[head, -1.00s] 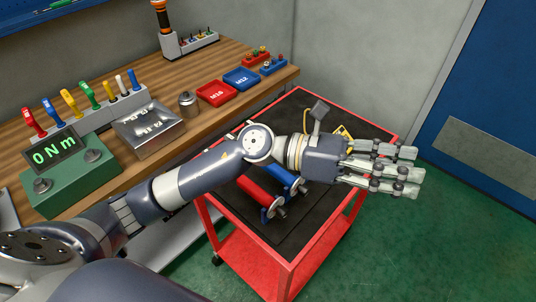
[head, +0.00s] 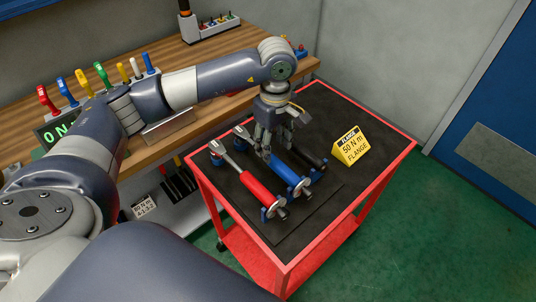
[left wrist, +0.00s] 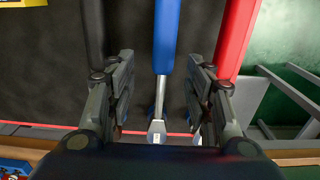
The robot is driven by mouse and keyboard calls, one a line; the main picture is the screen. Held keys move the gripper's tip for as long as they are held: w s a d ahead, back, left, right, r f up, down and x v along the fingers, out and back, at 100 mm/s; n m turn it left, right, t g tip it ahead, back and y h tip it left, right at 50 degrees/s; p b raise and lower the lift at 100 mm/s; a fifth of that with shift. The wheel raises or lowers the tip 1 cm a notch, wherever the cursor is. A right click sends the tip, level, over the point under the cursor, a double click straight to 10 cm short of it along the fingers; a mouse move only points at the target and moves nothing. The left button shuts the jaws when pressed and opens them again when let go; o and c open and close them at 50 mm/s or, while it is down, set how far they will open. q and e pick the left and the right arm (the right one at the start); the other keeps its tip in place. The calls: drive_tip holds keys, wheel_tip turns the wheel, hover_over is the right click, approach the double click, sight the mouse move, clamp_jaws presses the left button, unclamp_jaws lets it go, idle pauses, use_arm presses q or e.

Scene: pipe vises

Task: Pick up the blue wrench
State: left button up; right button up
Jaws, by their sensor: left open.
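The blue wrench (head: 290,177) lies on the black top of the red cart, between the red wrench (head: 258,187) and a black-handled wrench (head: 310,160). My left gripper (head: 265,153) points down over the blue wrench. In the left wrist view the open left gripper (left wrist: 160,62) has one finger on each side of the blue wrench (left wrist: 166,35), whose metal shaft shows between them. Whether the fingers touch it or hang above it cannot be told. The far head of the blue wrench is partly hidden by the gripper in the head view. My right gripper is not in view.
A yellow sign (head: 351,145) reading "50 N m FLANGE" stands on the cart (head: 330,222), to the right of the wrenches. The wooden workbench (head: 150,62) with colored-handled tools runs behind. The cart's right back corner is clear.

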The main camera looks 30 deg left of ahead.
use_arm(q)
drive_tip(key=shift+f, duration=0.9)
drive_tip(key=f, duration=0.1)
drive_tip(key=f+p, duration=0.2)
drive_tip(key=f, duration=0.1)
drive_tip(key=shift+s+a, duration=0.2)
drive_tip(key=shift+a, duration=0.15)
drive_tip(key=shift+w+f, duration=0.1)
drive_tip(key=shift+f, duration=0.6)
drive_tip(key=shift+r, duration=0.1)
clamp_jaws()
